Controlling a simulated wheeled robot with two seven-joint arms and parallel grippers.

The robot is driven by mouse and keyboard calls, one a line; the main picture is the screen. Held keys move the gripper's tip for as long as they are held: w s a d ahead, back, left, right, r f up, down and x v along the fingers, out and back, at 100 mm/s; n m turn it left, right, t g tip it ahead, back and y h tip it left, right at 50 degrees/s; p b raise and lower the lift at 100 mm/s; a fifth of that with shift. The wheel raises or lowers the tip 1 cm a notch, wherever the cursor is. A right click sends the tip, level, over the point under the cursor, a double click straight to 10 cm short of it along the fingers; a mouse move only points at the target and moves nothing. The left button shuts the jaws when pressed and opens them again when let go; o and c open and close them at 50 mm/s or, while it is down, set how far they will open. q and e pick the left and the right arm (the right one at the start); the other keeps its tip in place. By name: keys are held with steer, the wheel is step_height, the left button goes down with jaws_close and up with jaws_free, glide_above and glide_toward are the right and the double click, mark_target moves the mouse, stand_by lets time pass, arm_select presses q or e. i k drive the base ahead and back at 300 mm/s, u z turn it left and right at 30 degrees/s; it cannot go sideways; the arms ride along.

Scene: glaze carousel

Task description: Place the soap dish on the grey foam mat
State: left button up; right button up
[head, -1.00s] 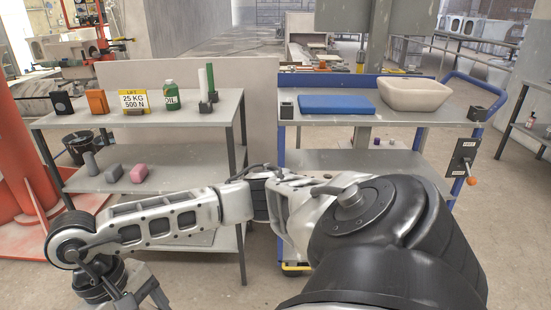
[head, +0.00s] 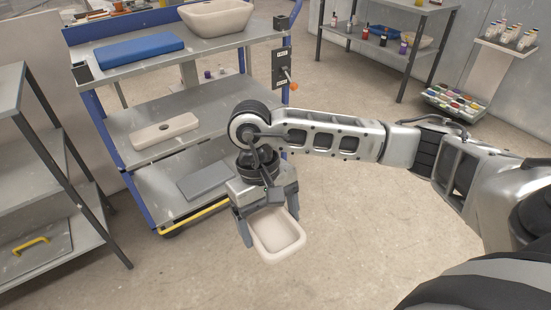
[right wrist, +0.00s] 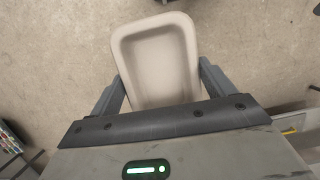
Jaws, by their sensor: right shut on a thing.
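The soap dish (head: 277,236), a cream shallow rounded rectangular dish, is held by my right gripper (head: 269,221) over open floor, in front of the blue-framed trolley. The right wrist view also shows the dish (right wrist: 156,62), hollow side visible, with the gripper's fingers on either side of it. My right gripper is shut on the dish. The grey foam mat (head: 205,179) lies flat and bare on the trolley's bottom shelf, left of and beyond the dish in the head view. My left gripper is out of view.
The trolley's middle shelf (head: 207,107) lies above the mat and carries a cream slab with holes (head: 165,132). A blue pad (head: 138,49) and cream basin (head: 215,17) are on top. A grey shelf rack (head: 65,170) stands at left. The floor (head: 340,215) is clear.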

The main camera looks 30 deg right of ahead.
mark_target(202, 184)
steer(key=z, duration=0.25)
steer(key=i, duration=1.65)
steer(key=z, duration=0.05)
